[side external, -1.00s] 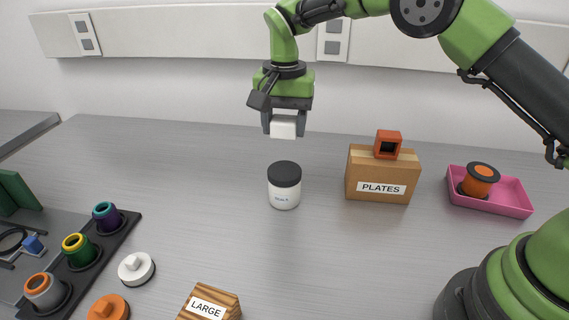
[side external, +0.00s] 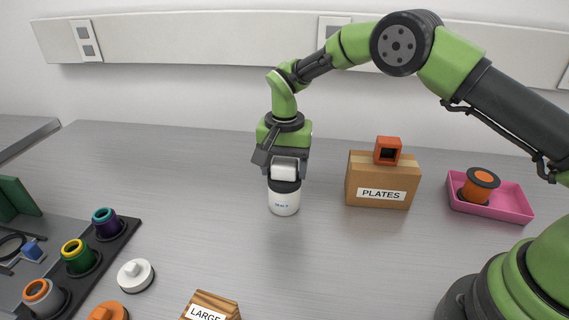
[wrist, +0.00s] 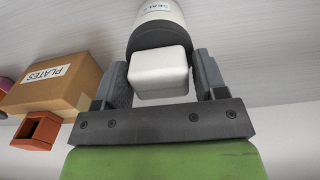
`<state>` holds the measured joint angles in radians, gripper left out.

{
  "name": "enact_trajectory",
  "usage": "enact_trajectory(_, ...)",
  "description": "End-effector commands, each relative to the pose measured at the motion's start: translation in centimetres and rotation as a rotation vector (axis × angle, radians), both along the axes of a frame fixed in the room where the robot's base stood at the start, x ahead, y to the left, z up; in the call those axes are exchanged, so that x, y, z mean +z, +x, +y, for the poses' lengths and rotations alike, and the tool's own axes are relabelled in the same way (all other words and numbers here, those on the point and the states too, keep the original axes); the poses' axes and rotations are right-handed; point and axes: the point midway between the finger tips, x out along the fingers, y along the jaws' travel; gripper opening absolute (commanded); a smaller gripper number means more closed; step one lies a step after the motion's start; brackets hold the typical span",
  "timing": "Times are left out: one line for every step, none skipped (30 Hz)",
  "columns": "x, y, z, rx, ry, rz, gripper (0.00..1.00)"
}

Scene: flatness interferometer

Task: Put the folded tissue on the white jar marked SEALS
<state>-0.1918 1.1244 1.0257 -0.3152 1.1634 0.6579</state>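The folded tissue (side external: 285,173) is a small white block. The white jar (side external: 284,203) with a black lid (side external: 284,187) stands upright on the table. Its label is small, and part of the word SEALS shows in the wrist view (wrist: 156,8). My gripper (side external: 286,176) points down over the jar, with its fingers on either side of the tissue, and appears shut on it. The tissue is right over the lid and looks to be on it or barely above; contact is hard to tell. The wrist view also shows the tissue (wrist: 158,72) between my fingers.
A cardboard box marked PLATES (side external: 378,183) stands right of the jar with an orange-red hollow block (side external: 388,151) on top. A pink tray (side external: 510,204) holds an orange spool (side external: 479,186). A white knobbed disc (side external: 136,275) and a LARGE wooden block (side external: 213,300) lie in front.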

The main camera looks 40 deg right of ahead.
Motion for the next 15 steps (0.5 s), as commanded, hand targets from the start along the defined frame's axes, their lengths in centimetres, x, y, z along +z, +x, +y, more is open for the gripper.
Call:
enact_trajectory(0.0,0.0,0.0,0.0,0.0,0.0,0.77)
enact_trajectory(0.0,0.0,0.0,0.0,0.0,0.0,0.77)
enact_trajectory(0.0,0.0,0.0,0.0,0.0,0.0,0.77)
enact_trajectory(0.0,0.0,0.0,0.0,0.0,0.0,0.77)
enact_trajectory(0.1,0.0,0.0,0.0,0.0,0.0,0.77)
enact_trajectory(0.1,0.0,0.0,0.0,0.0,0.0,0.77)
enact_trajectory(0.1,0.0,0.0,0.0,0.0,0.0,0.77)
enact_trajectory(0.1,0.0,0.0,0.0,0.0,0.0,0.77)
enact_trajectory(0.1,0.0,0.0,0.0,0.001,-0.001,0.77)
enact_trajectory(0.2,0.0,0.0,0.0,0.001,-0.001,0.77)
enact_trajectory(0.4,0.0,0.0,0.0,0.0,-0.001,0.77)
enact_trajectory(0.7,0.1,0.0,0.0,0.001,-0.002,0.77)
enact_trajectory(1.1,0.1,0.0,0.0,0.001,-0.004,0.77)
enact_trajectory(1.5,0.1,0.0,0.0,0.001,-0.004,0.77)
enact_trajectory(2.2,0.1,0.0,0.0,0.001,-0.006,0.77)
